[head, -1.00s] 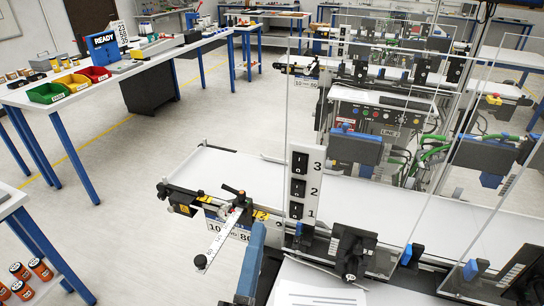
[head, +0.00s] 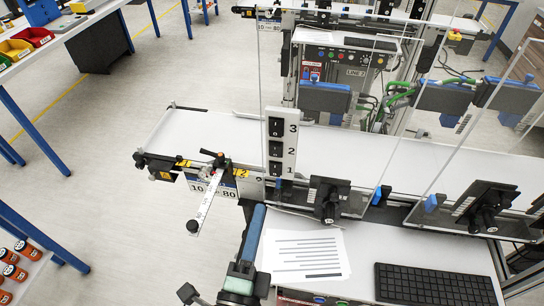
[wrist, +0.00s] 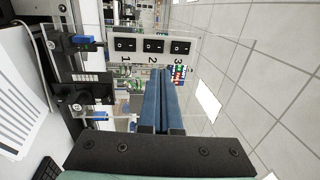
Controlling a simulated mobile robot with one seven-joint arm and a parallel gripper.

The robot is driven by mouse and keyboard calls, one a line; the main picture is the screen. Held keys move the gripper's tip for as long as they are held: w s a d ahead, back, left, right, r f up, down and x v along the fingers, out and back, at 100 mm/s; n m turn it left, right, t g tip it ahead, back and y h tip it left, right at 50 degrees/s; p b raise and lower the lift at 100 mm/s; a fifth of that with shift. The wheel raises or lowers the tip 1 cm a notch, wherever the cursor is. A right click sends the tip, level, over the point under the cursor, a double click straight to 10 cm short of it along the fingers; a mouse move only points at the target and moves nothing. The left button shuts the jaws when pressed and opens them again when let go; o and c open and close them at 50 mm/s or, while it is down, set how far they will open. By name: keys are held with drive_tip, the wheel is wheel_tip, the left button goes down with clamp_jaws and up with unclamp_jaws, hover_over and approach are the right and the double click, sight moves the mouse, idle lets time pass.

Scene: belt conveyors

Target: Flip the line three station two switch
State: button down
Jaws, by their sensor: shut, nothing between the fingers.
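A white upright switch plate (head: 292,140) with three black rocker switches, numbered 3, 2, 1 from top to bottom, stands at the near edge of the conveyor. The middle switch, number 2 (head: 276,149), also shows in the wrist view (wrist: 153,46), where the plate lies sideways. My gripper (head: 259,210) is below and a little left of the plate in the head view. In the wrist view its blue fingers (wrist: 158,74) are together and empty, pointing toward the plate and apart from it. I cannot tell which way each rocker is tipped.
A clear guard panel (head: 340,100) stands beside the plate. A black clamp (head: 328,198), a paper sheet (head: 305,256) and a keyboard (head: 435,284) are to the right. A lever with a ruler arm (head: 208,195) sticks out at left. The white belt (head: 200,135) is bare.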

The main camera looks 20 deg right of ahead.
sight(276, 147)
drive_tip(key=p+x, duration=0.2)
drive_tip(key=x, duration=1)
drive_tip(key=shift+w+d+r+p, duration=0.1)
drive_tip(key=shift+w+d+p, duration=0.1)
drive_tip(key=shift+w+p, duration=0.1)
drive_tip(key=shift+w+d+r, duration=0.1)
drive_tip(key=shift+w, duration=0.05)
drive_tip(key=shift+p, duration=0.3)
